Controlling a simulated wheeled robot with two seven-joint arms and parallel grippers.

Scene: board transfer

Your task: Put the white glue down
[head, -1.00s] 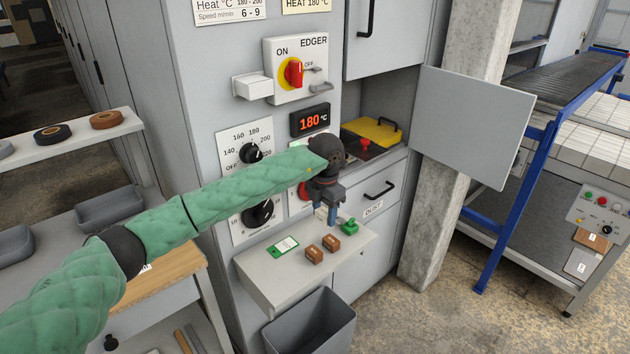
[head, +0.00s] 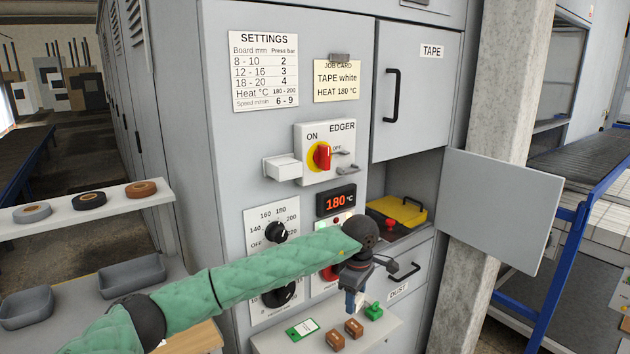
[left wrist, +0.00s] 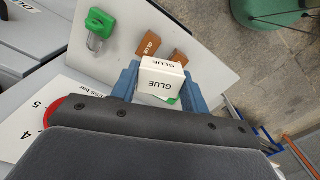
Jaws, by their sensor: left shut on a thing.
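The white glue (left wrist: 162,76) is a small white block lettered GLUE. It is between the blue fingers of my left gripper (left wrist: 160,86) in the left wrist view. In the head view my left gripper (head: 353,301) is over the small grey shelf (head: 272,341) on the machine front, and the white glue is mostly hidden by the fingers. Two brown glue blocks (head: 354,327) (head: 335,340) stand on the shelf, just beyond the white glue in the wrist view. I cannot tell whether the white glue touches the shelf. My right gripper is not in view.
The job card (head: 337,82) reads TAPE white, HEAT 180 °C. The display (head: 336,201) shows 180 °C. A grey panel (head: 500,208) juts out at the right.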

